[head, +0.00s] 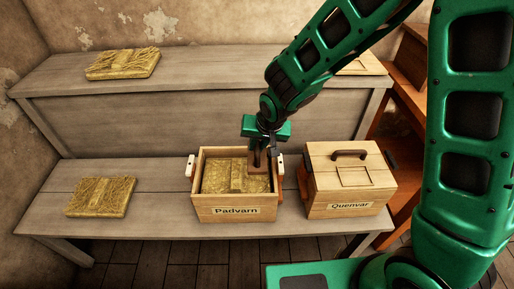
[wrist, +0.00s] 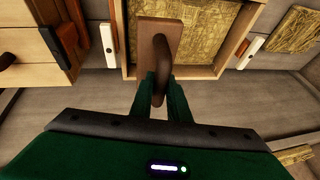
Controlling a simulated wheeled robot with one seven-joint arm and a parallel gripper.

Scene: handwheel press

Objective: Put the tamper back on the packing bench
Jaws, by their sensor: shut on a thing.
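My gripper (head: 266,143) is shut on the brown tamper (head: 257,160), over the right part of the open box labelled Padvarn (head: 207,206). In the wrist view my gripper (wrist: 162,95) grips the curved handle of the tamper (wrist: 168,33), whose flat wooden plate lies above the straw filling (wrist: 207,48). I cannot tell whether the plate touches the straw. The box stands on the lower level of the grey wooden bench (head: 160,205).
A lidded box labelled Quenvar (head: 350,190) stands right of the open box. White-ended clamps (head: 190,166) flank the open box. Straw pads lie at lower left (head: 100,197) and on the upper level (head: 122,64). Bare bench lies between the lower pad and the open box.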

